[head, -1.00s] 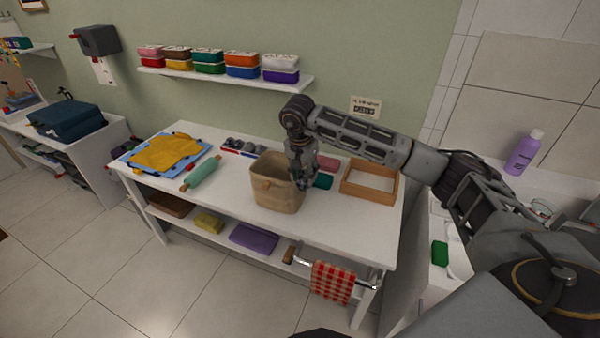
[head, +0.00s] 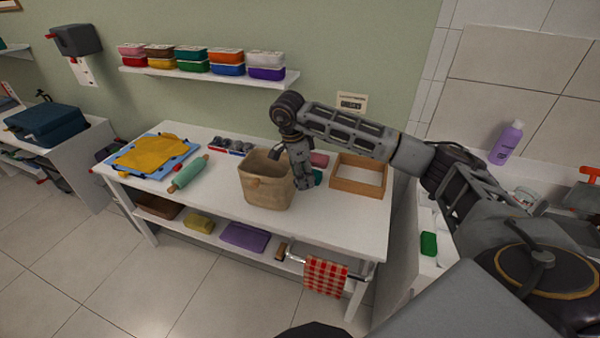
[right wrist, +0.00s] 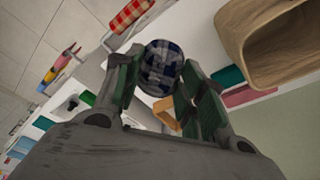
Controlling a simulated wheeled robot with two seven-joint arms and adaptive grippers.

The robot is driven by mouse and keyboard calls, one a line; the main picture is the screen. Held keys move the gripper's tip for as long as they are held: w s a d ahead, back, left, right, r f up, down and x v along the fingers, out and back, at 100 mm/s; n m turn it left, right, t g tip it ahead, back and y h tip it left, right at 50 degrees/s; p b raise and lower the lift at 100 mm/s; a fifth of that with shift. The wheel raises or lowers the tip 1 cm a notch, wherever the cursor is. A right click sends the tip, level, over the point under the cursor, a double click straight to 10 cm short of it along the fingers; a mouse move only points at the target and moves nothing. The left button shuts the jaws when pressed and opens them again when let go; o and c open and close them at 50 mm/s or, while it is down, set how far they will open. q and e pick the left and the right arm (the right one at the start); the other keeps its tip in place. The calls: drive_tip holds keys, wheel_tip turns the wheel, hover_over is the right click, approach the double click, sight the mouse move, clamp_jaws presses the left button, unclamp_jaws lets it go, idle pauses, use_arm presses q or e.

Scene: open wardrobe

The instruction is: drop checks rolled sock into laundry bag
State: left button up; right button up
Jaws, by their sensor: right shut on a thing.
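The checks rolled sock (right wrist: 160,67) is dark blue and grey. It sits between the fingertips of my right gripper (right wrist: 162,78), which is shut on it in the right wrist view. In the head view my right gripper (head: 303,180) points down just right of the laundry bag, and the sock cannot be made out there. The laundry bag (head: 266,187) is tan, open-topped and upright on the white table. Its rim and side also show at the upper right of the right wrist view (right wrist: 262,62), apart from the sock. My left gripper is not in view.
A wooden tray (head: 359,187) stands right of my right gripper, with rolled pink (head: 319,160) and teal items behind the gripper. A teal roll (head: 188,172) and folded yellow cloth (head: 155,154) lie to the left. A red checked towel (head: 325,277) hangs at the front rail.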

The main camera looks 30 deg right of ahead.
drive_tip(key=m, duration=0.4)
drive_tip(key=shift+s+d+g, duration=0.2)
drive_tip(key=shift+s+g, duration=0.2)
drive_tip(key=shift+m, duration=0.5)
drive_tip(key=shift+w+m, duration=0.25)
drive_tip(key=shift+m, duration=0.25)
